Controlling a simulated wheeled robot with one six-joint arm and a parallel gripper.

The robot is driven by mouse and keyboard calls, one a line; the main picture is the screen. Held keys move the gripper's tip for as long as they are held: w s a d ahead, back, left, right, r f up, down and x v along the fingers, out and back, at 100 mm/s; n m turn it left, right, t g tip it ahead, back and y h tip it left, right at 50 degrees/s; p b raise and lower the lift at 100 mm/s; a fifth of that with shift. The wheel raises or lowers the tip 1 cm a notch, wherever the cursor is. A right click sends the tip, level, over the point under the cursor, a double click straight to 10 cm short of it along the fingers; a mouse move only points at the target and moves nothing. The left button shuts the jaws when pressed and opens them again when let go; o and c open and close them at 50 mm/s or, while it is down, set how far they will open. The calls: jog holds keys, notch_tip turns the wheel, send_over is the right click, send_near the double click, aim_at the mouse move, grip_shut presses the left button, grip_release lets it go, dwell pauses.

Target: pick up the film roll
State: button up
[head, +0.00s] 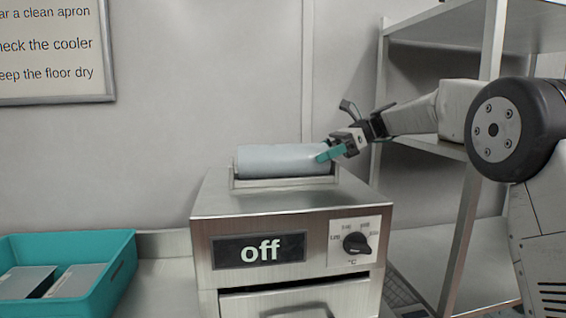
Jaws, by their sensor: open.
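The film roll (280,160) is a pale grey-blue cylinder. It lies on its side in a low holder (236,184) on top of a steel machine (215,200). My gripper (324,154) reaches in from the right, with teal fingertips at the roll's right end. The gripper is open. In this view the fingertips overlap the roll's end; I cannot tell whether they touch it. The far fingertip and the roll's underside are partly hidden.
The machine's front has a display reading "off" (260,250) and a black dial (356,244). A teal crate (122,268) with flat grey packs stands at lower left. A metal shelf rack (470,190) stands at right, close by my arm.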

jog(key=shift+x, duration=0.95)
jog(key=c, duration=1.4)
jog(key=shift+r, duration=0.1)
